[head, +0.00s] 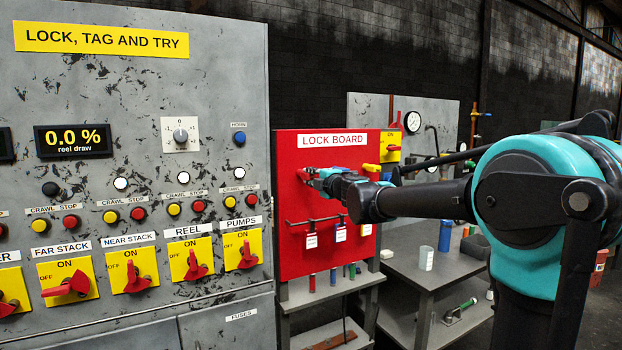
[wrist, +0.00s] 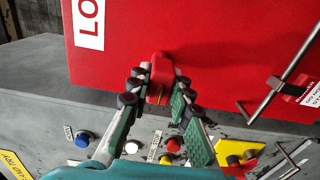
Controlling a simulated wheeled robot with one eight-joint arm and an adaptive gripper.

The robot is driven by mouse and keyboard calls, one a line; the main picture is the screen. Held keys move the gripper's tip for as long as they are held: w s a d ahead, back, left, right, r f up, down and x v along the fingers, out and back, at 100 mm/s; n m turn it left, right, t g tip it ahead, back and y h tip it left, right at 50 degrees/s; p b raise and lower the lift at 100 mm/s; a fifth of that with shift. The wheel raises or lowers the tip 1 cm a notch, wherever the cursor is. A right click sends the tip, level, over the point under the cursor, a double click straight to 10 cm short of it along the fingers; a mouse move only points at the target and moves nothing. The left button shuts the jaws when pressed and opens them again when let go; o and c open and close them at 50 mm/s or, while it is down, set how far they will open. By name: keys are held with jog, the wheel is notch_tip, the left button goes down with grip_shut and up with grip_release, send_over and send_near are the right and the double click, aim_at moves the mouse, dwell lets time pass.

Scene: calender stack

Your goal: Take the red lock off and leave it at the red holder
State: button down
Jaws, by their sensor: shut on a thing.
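My gripper (head: 314,178) is at the face of the red lock board (head: 290,230), below its white label. In the wrist view my gripper (wrist: 161,92) has its fingers closed on both sides of the red lock (wrist: 158,68), which shows a thin yellow band. The lock lies right against or very near the red board (wrist: 220,50). A small red part also shows just left of the fingertips in the head view (head: 303,174). Red on red, I cannot tell the holder from the lock, nor whether the lock hangs on anything.
A rail with white tags (head: 340,233) crosses the board below my gripper. The grey panel (head: 100,120) with red rotary switches stands at left. A grey bench (head: 440,270) with a blue cylinder (head: 445,235) is at right, under my arm.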

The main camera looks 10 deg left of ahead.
jog(key=shift+x, duration=0.8)
jog(key=c, duration=0.9)
grip_release()
jog(key=v, duration=0.7)
dwell(0.5)
